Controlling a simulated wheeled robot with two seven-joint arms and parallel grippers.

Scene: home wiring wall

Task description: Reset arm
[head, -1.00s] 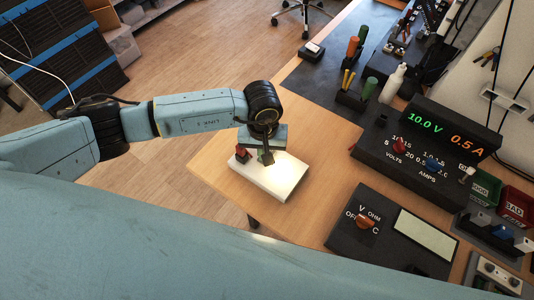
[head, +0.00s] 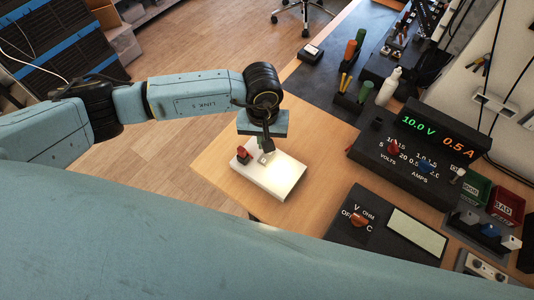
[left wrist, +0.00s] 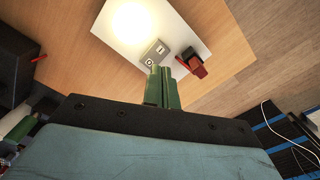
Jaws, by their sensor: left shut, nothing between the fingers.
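A white board (head: 275,180) lies on the wooden table near its left edge. It also fills the upper middle of the left wrist view (left wrist: 187,22). A red switch-like part (head: 243,156) stands on the board's left end; it shows in the left wrist view (left wrist: 194,64) too. A small grey block (left wrist: 156,53) with dark round marks sits beside it on the board. My left gripper (head: 267,147) is just above the board's far end, pointing down. In the left wrist view its green fingers (left wrist: 162,72) are together and empty. My right gripper is out of view.
A black power supply (head: 410,160) reading 10.0 V and 0.5 A stands right of the board. A black meter (head: 360,222) with an orange knob is nearer. Green (head: 474,188) and red (head: 504,205) bins are at far right. Bare tabletop surrounds the board.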

